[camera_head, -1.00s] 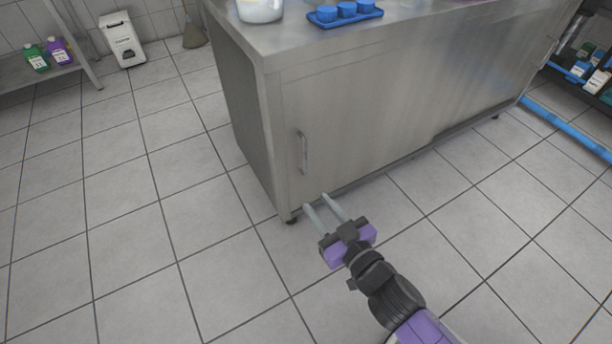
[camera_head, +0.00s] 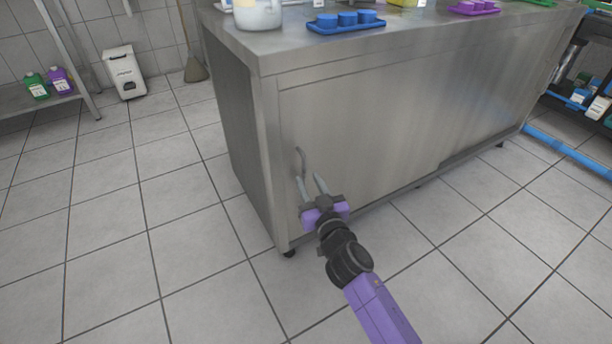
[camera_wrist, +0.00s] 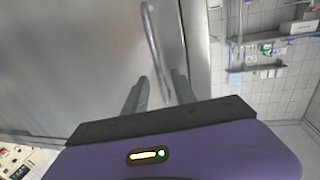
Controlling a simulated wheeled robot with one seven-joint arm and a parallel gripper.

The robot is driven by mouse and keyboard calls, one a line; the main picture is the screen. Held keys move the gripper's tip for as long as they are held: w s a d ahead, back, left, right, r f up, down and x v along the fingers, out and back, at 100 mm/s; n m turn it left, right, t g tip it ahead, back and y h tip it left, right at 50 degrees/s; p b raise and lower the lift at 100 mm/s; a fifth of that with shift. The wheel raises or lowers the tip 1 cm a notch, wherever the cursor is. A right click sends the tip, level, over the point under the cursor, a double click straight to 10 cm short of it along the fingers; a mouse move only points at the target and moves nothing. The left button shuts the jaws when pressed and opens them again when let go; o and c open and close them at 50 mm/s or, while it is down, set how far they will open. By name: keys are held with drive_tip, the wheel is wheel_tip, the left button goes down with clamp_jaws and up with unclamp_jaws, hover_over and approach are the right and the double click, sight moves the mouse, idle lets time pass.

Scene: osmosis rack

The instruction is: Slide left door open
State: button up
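The left door (camera_head: 350,130) is a brushed steel panel on the front of the steel cabinet. It looks shut, with its left edge at the cabinet's left post. Its handle (camera_head: 300,163) is a slim vertical metal bar near that edge. My gripper (camera_head: 311,181) is open, with its two fingers apart and pointing at the door just by the handle's lower end. In the wrist view the handle (camera_wrist: 152,45) runs down between the lines of the two fingers (camera_wrist: 160,85). Whether the fingers touch the handle or the door is hard to tell.
The cabinet top (camera_head: 280,50) holds a white pot (camera_head: 257,14) and a blue tray (camera_head: 345,28) with blue cups. A steel shelf with bottles stands at the far left. A blue pipe (camera_head: 570,152) lies along the right. The tiled floor in front is clear.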

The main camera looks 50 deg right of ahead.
drive_tip(key=shift+x, duration=1.45)
drive_tip(key=shift+c, duration=0.2)
clamp_jaws()
